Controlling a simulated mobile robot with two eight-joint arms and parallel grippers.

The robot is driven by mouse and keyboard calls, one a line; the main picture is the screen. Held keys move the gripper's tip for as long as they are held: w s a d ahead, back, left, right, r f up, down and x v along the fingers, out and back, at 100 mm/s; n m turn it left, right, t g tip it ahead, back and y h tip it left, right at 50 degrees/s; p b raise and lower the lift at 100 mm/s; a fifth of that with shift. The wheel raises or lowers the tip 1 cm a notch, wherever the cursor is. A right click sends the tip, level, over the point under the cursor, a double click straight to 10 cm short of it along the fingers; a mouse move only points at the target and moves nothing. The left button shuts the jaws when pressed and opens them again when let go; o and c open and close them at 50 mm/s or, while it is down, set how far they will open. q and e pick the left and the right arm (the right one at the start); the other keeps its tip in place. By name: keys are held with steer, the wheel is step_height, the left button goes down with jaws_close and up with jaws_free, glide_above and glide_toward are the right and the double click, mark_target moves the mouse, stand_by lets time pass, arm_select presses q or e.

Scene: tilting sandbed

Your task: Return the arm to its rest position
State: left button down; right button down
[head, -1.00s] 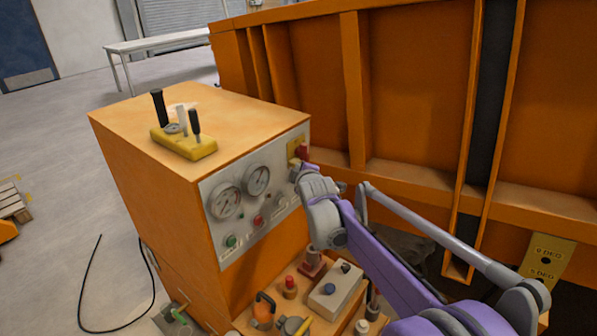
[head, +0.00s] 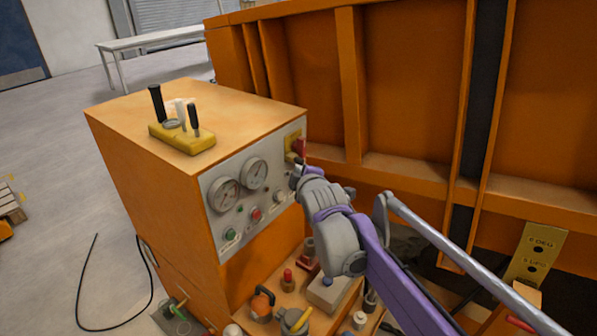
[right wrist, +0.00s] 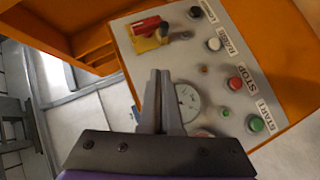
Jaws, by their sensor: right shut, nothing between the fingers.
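My right arm comes in from the lower right of the head view, purple and grey. Its gripper end (head: 299,178) is beside the right edge of the control panel (head: 238,202), close to the red switch handle (head: 299,147) on its yellow plate; the fingers are mostly hidden by the wrist there. In the right wrist view the right gripper's fingers (right wrist: 161,78) are together and empty, in front of a round gauge (right wrist: 185,100). The red handle (right wrist: 145,25) is beyond the fingertips, apart from them. My left gripper is in neither view.
An orange cabinet (head: 155,215) carries the panel, with a yellow lever block (head: 182,137) on top. A lower shelf holds several valves and knobs, including a grey box (head: 328,293). The large orange sandbed wall (head: 410,80) rises behind my arm. Open floor (head: 60,160) lies left.

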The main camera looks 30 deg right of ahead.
steer(key=shift+a, duration=0.1)
steer(key=s+a+f+m+g+y, duration=0.1)
steer(key=s+a+f+m+g, duration=0.1)
steer(key=s+a+f, duration=0.3)
steer(key=s+a+f+m+g+y, duration=0.2)
steer(key=s+a+f, duration=0.4)
steer(key=s+f, duration=0.3)
steer(key=s+a+f+m+g+y, duration=0.1)
steer(key=s+a+f+m+g, duration=0.2)
steer(key=s+a+f+m, duration=0.2)
steer(key=s+f+m, duration=0.1)
steer(key=s+f, duration=0.2)
steer(key=s, duration=0.4)
steer(key=shift+s+a+g+y, duration=0.3)
steer(key=shift+s+a, duration=0.1)
